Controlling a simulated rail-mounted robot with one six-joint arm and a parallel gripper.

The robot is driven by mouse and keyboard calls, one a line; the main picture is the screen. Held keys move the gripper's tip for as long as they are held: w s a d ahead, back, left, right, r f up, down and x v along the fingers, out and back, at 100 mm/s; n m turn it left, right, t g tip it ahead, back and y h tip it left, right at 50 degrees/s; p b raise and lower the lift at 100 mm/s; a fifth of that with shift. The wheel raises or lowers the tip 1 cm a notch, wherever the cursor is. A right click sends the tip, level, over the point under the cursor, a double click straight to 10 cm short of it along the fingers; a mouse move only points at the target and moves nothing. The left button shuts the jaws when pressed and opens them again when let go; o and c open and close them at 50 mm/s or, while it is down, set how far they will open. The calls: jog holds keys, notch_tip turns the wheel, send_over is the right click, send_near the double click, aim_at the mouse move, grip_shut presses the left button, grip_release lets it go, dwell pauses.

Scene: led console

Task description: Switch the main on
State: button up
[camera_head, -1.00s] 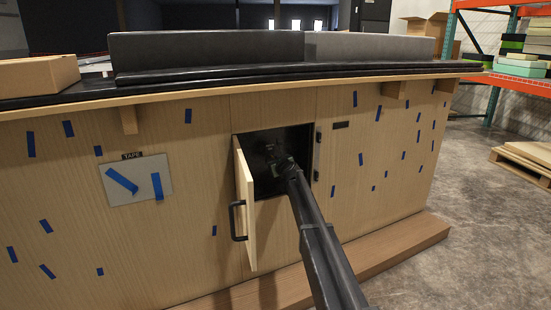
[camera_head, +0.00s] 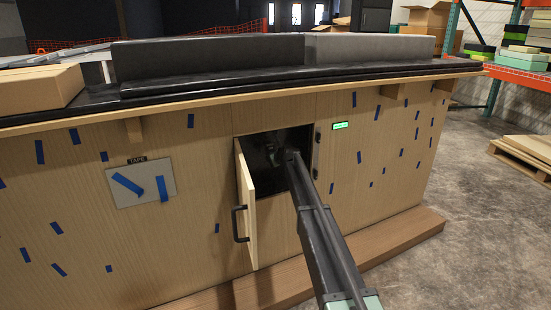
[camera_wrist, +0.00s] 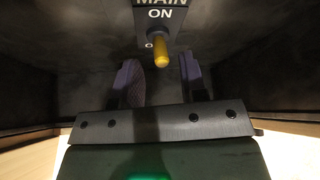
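The main switch is a toggle with a yellow tip (camera_wrist: 161,60) under a plate reading "MAIN ON" (camera_wrist: 160,12), inside the dark compartment (camera_head: 262,150). In the wrist view the lever points down toward the gap between my fingers. My gripper (camera_wrist: 158,66) is open, one finger on each side below the lever, with no clear contact. In the head view my arm reaches into the compartment and the gripper is mostly hidden in shadow. A small display (camera_head: 340,126) right of the opening is lit green.
The compartment door (camera_head: 246,205) stands open on the left, its black handle (camera_head: 239,223) facing out. A wooden step (camera_head: 390,245) runs along the console's base. A plate labelled TAPE (camera_head: 141,183) with blue strips is on the left of the front panel.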

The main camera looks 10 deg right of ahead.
jog(key=s+d, duration=0.2)
jog(key=s, duration=1.1)
jog(key=shift+d+r, duration=0.15)
jog(key=shift+r, duration=0.1)
